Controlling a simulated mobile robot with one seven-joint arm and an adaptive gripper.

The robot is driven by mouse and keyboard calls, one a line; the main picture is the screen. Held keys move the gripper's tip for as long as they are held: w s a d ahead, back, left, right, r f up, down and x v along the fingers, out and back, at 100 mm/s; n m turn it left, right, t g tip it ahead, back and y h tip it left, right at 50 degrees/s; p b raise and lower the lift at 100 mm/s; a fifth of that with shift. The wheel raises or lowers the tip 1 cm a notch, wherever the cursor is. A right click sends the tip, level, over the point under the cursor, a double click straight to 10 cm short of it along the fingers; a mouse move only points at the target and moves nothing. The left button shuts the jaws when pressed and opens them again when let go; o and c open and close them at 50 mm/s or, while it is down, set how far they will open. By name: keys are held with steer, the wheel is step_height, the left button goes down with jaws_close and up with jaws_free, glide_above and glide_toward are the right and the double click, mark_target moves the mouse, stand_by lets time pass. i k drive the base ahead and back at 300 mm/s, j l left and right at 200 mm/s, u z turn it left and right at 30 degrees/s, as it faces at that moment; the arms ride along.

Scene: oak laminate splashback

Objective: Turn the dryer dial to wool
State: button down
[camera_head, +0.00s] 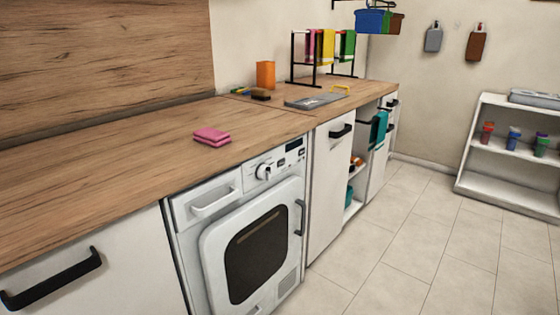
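The white dryer (188,238) stands under the wooden counter, with its dark-windowed door (256,256) shut. Its dial (263,171) is a round light knob on the upper front panel, between the drawer handle at the left and small dark buttons and a display (294,144) at the right. The dial's marks and its pointer are too small to read, so I cannot tell its setting. My gripper is not in view, and nothing touches the dial.
Folded pink cloths (212,136) lie on the counter (110,160) above the dryer. An orange container (265,75) and a rack (318,55) stand further back. The tiled floor (375,250) before the dryer is clear. A white shelf (510,150) stands at the right.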

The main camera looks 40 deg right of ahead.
mark_target(264, 173)
steer(key=z, duration=1.25)
steer(key=i+l+z, duration=0.25)
steer(key=l+z, duration=0.25)
steer(key=i+j, duration=0.05)
